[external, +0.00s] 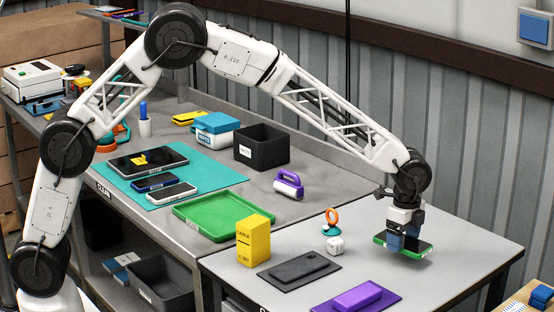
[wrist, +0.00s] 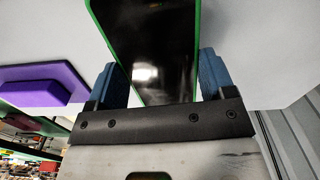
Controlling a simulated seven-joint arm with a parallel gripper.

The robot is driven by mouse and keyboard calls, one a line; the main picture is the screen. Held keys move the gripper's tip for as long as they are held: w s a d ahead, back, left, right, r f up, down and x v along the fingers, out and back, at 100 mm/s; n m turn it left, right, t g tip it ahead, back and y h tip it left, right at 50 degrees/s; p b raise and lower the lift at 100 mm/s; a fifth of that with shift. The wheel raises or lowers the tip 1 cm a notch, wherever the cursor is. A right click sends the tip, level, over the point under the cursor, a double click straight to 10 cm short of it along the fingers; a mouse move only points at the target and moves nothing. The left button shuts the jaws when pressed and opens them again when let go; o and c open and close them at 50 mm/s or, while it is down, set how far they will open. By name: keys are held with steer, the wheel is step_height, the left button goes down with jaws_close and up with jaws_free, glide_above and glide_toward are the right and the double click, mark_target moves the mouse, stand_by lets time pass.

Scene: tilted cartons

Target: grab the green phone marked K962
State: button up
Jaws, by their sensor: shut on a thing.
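A green-edged phone with a dark screen (external: 409,248) is between the fingers of my gripper (external: 404,241) over the right part of the light grey table. In the wrist view the phone (wrist: 152,50) fills the space between the two blue fingers of my gripper (wrist: 158,85), which are shut on its sides. A small light label shows on its near edge in the external view, but I cannot read it. I cannot tell whether the phone touches the table.
Table room around the gripper is clear.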

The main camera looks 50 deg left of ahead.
mark_target(403, 241)
steer(key=shift+r, duration=3.05)
